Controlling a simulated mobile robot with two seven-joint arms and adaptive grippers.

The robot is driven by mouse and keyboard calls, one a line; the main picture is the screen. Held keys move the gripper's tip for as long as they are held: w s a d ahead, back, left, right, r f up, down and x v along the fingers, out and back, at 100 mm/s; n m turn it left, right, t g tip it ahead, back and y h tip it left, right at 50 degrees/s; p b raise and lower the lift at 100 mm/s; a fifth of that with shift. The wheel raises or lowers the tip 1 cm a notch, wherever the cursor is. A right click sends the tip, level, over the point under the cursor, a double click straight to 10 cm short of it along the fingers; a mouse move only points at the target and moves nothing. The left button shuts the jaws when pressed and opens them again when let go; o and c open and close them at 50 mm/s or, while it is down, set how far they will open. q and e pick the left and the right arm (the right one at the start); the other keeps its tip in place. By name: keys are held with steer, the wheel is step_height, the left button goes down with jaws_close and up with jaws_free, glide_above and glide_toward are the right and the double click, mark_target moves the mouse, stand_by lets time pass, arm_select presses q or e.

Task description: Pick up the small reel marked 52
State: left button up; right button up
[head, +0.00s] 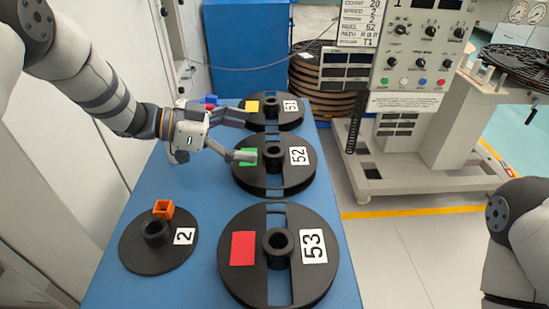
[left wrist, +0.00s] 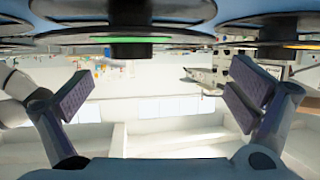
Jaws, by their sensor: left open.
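The reel marked 52 (head: 298,178) is a black disc with a raised hub, a green patch and a white label, lying flat on the blue table (head: 190,275). My left gripper (head: 243,137) is open and empty, its fingers reaching over the left side of this reel near the green patch. One finger lies towards reel 51 and the other at the green patch. In the left wrist view the two finger pads stand wide apart with nothing between them. A dark disc edge with a green strip (left wrist: 130,40), likely reel 52, shows at the top. My right gripper is not visible.
Reel 51 (head: 290,119) with a yellow patch lies behind, and reel 53 (head: 310,275) with a red patch in front. A smaller reel marked 2 (head: 150,258) with an orange block (head: 163,208) lies at left. A control machine (head: 410,80) stands at right.

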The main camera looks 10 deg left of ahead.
mark_target(290, 143)
arm_select(q)
steer(key=x, duration=0.5)
steer(key=shift+w+d+f, duration=0.1)
steer(key=shift+w+d, duration=0.05)
steer(key=shift+d, duration=0.1)
steer(key=c, duration=0.9)
